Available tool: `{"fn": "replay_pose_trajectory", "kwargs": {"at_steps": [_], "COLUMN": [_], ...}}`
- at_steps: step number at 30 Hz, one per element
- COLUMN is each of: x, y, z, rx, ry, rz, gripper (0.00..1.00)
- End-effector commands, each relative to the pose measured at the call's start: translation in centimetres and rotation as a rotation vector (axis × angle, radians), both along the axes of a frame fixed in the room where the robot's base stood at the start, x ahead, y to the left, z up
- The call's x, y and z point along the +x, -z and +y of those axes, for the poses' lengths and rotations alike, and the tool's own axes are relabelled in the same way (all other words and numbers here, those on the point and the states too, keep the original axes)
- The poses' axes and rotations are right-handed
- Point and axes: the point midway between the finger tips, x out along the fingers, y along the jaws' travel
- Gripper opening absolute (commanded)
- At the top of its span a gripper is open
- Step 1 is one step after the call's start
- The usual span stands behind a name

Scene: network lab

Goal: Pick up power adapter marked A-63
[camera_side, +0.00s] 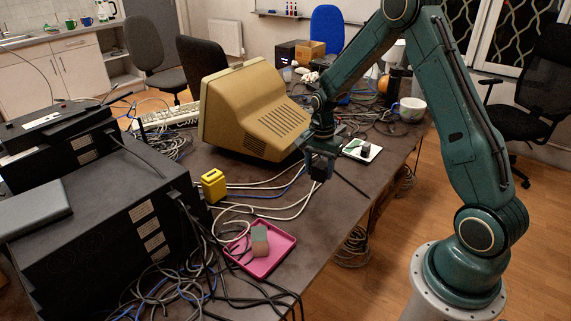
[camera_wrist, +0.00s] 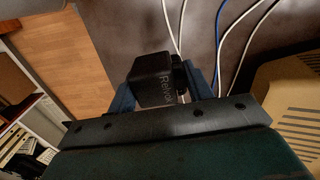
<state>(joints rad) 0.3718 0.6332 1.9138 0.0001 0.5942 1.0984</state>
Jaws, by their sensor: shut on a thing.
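My gripper (camera_side: 320,170) is over the table near its right edge, in front of the beige monitor. In the wrist view my gripper (camera_wrist: 165,88) has its blue fingers on either side of a black power adapter (camera_wrist: 151,80), and it is shut on it. The adapter is a dark box with pale lettering on one face and a darker part at its right. I cannot read A-63 on it. In the side view the adapter is small and dark between the fingers. Whether it touches the table is hard to tell.
A yellow box (camera_side: 214,186) stands beside black equipment (camera_side: 110,210). The beige monitor (camera_side: 250,110) is close behind my gripper. A white tray (camera_side: 372,153) and mug (camera_side: 411,109) stand right. Loose cables (camera_side: 265,205) cross the table.

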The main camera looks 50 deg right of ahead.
Motion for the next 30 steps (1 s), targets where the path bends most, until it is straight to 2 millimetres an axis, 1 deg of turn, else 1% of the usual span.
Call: {"fn": "replay_pose_trajectory", "kwargs": {"at_steps": [1,6,9,13,19,30], "x": [0.1,0.1,0.1,0.1,0.0,0.0], "y": [-1.2,-4.7,-6.4,-8.0,-9.3,-9.5], "z": [0.0,0.0,0.0,0.0,0.0,0.0], "rx": [-0.001,-0.002,-0.001,-0.001,0.000,0.000], "ry": [0.000,0.000,0.000,0.001,0.001,0.001], "rz": [-0.005,-0.005,-0.005,-0.003,-0.001,-0.001], "gripper": [0.24,0.24,0.24,0.24,0.24,0.24]}}
